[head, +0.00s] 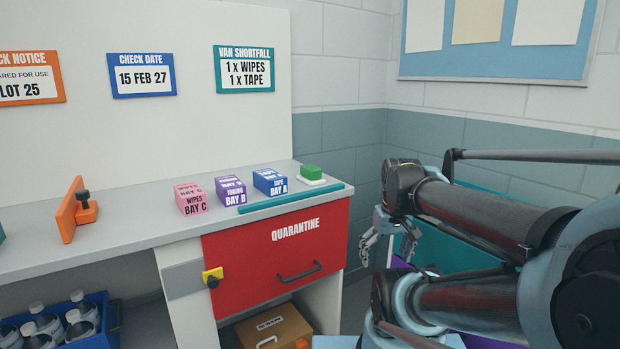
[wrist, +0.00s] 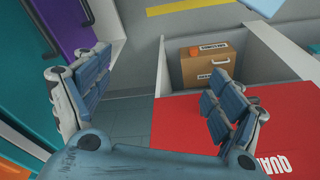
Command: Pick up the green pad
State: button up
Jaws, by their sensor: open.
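The green pad (head: 311,171) is a small green block on a white base near the right end of the grey counter (head: 130,229). In the head view it sits right of the blue tape box. My gripper (head: 381,240) hangs to the right of the counter, lower than its top and apart from the pad. In the wrist view my gripper (wrist: 158,100) is open, with nothing between its fingers. The green pad does not show in the wrist view.
Pink wipes (head: 193,199), purple tubing (head: 231,190) and blue tape (head: 270,181) boxes stand left of the pad. A teal strip (head: 291,199) runs along the counter's front edge. The red quarantine drawer (head: 275,256) is below. An orange bracket (head: 75,212) stands left.

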jog(key=w+a+r+n+g+y, duration=0.1)
jog(key=w+a+r+n, duration=0.3)
jog(key=w+r+n, duration=0.35)
jog(key=w+a+r+n+g+y, duration=0.1)
jog(key=w+a+r+n, duration=0.25)
jog(key=w+r, duration=0.6)
jog(key=w+a+r+n+g+y, duration=0.1)
jog(key=w+a+r+n, duration=0.2)
jog(key=w+r+n, duration=0.45)
jog(key=w+a+r+n+g, duration=0.2)
jog(key=w+a+r+n, duration=0.3)
jog(key=w, duration=0.5)
send_near(311, 166)
jog(key=shift+m+y, duration=0.3)
jog(key=shift+m, duration=0.05)
jog(key=x, duration=0.5)
jog(key=shift+w+d+f, duration=0.1)
jog(key=shift+w+d, duration=0.15)
jog(key=shift+d, duration=0.05)
jog(key=shift+s+x, duration=0.15)
jog(key=shift+x, duration=1.2)
jog(key=shift+s+x, duration=0.1)
jog(key=shift+x, duration=1.25)
jog(key=c, duration=1.2)
